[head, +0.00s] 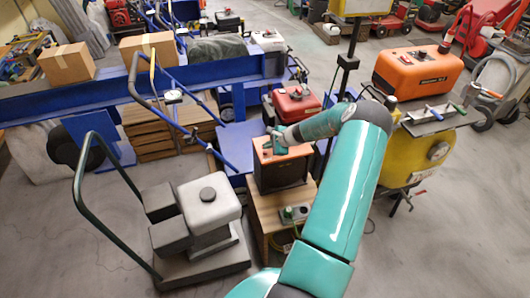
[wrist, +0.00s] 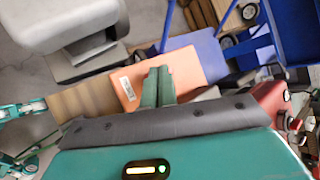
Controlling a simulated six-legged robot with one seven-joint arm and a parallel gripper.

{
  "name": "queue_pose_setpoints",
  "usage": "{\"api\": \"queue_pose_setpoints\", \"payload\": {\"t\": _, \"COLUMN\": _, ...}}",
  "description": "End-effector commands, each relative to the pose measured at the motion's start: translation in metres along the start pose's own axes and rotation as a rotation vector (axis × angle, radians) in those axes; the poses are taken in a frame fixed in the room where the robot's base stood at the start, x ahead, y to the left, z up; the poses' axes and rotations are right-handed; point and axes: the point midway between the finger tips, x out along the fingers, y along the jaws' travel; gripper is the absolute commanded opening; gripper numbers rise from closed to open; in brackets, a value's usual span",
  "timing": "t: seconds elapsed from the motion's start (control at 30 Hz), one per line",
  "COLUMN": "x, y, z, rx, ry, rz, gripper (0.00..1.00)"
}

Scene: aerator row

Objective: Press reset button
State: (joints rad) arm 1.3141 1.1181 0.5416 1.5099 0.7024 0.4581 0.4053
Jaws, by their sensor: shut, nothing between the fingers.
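My gripper (head: 277,141) is shut and empty, its teal fingers just over or at the orange top of a dark box (head: 280,175). In the wrist view the closed fingertips (wrist: 157,75) lie in front of that orange top (wrist: 126,92), which carries a white label. I cannot tell whether they touch it. A small control box (head: 295,213) with a greenish round part sits on the wooden stand (head: 267,215), below and in front of the dark box. No reset button can be made out for certain; one may be hidden by my gripper.
A grey machine on a cart (head: 208,205) with a tall green handle stands to the left. A red machine (head: 296,104) stands behind the dark box. A yellow tank (head: 424,155) is to the right. Blue beams (head: 60,104) cross the back left. The front right floor is clear.

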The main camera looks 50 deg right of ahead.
Motion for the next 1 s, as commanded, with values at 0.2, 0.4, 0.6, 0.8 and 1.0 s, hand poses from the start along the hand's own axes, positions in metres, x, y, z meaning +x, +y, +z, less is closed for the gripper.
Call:
{"api": "queue_pose_setpoints", "payload": {"t": 0.2, "x": 0.0, "y": 0.0, "z": 0.0, "rx": 0.0, "ry": 0.0, "rz": 0.0, "gripper": 0.0}}
{"api": "queue_pose_setpoints", "payload": {"t": 0.4, "x": 0.0, "y": 0.0, "z": 0.0, "rx": 0.0, "ry": 0.0, "rz": 0.0, "gripper": 0.0}}
{"api": "queue_pose_setpoints", "payload": {"t": 0.6, "x": 0.0, "y": 0.0, "z": 0.0, "rx": 0.0, "ry": 0.0, "rz": 0.0, "gripper": 0.0}}
{"api": "queue_pose_setpoints", "payload": {"t": 0.8, "x": 0.0027, "y": 0.0021, "z": -0.0016, "rx": 0.001, "ry": -0.001, "rz": 0.001, "gripper": 0.0}}
{"api": "queue_pose_setpoints", "payload": {"t": 1.0, "x": 0.0063, "y": 0.0047, "z": -0.0041, "rx": 0.0, "ry": -0.001, "rz": 0.001, "gripper": 0.0}}
